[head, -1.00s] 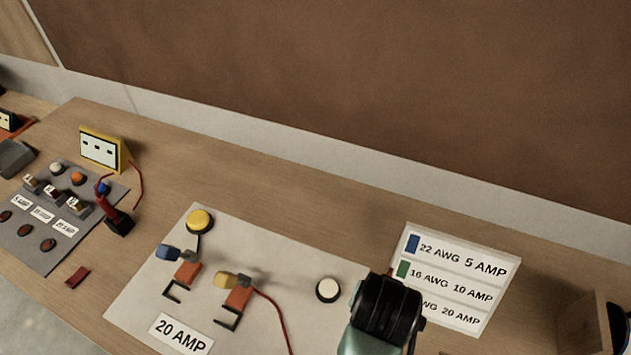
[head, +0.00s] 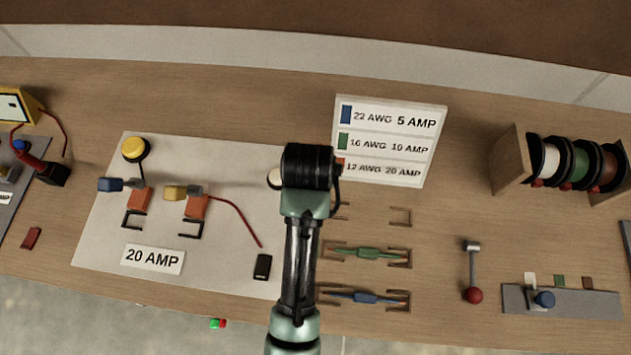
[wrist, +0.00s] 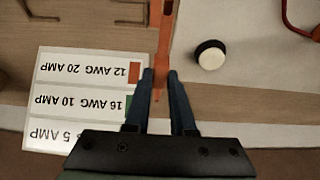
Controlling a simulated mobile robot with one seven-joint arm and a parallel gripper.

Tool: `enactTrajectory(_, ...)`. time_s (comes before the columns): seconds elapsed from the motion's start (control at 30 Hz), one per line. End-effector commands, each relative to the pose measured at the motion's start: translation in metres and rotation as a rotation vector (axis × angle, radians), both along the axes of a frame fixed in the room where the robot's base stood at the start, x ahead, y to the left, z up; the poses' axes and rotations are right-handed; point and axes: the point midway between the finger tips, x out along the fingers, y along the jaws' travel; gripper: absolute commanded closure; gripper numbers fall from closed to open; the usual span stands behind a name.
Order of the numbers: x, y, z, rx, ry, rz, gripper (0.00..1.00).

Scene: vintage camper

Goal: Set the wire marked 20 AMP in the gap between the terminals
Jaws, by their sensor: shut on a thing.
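My gripper (wrist: 161,84) is shut on an orange wire piece (wrist: 163,42) in the wrist view, with the wire running between the fingertips and past them. In the head view my arm hides the fingers and the wire. The two terminals are orange blocks, a left one (head: 140,200) with a blue lever and a right one (head: 196,207) with a yellow lever, on a pale board (head: 105,235) left of my arm. The gap between them is empty. A 20 AMP label (head: 153,258) lies in front. The chart (head: 386,142) pairs orange-red, 12 AWG, with 20 AMP.
Green (head: 367,253) and blue (head: 366,297) wires rest on brackets right of my arm; the bracket pair behind them looks empty. A white button (wrist: 209,54) is near my gripper. A red lead (head: 240,220) and black block (head: 262,267) lie on the board. Spools (head: 580,165) stand right.

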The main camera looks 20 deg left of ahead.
Motion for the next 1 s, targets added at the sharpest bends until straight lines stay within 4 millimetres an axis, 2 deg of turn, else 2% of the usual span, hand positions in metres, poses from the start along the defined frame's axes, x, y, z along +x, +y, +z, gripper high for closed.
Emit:
enactTrajectory(0.1,-0.001,0.0,-0.02,0.0,0.002,-0.001,1.0)
enactTrajectory(0.27,0.0,0.0,-0.033,0.0,0.001,-0.001,1.0)
enactTrajectory(0.5,0.0,0.0,-0.065,0.0,0.0,-0.001,1.0)
enactTrajectory(0.93,0.0,0.0,-0.073,0.001,-0.001,-0.001,1.0)
enactTrajectory(0.97,0.0,0.0,-0.072,0.001,-0.002,-0.001,0.72)
enactTrajectory(1.0,0.0,0.0,-0.072,0.001,-0.002,-0.001,0.65)
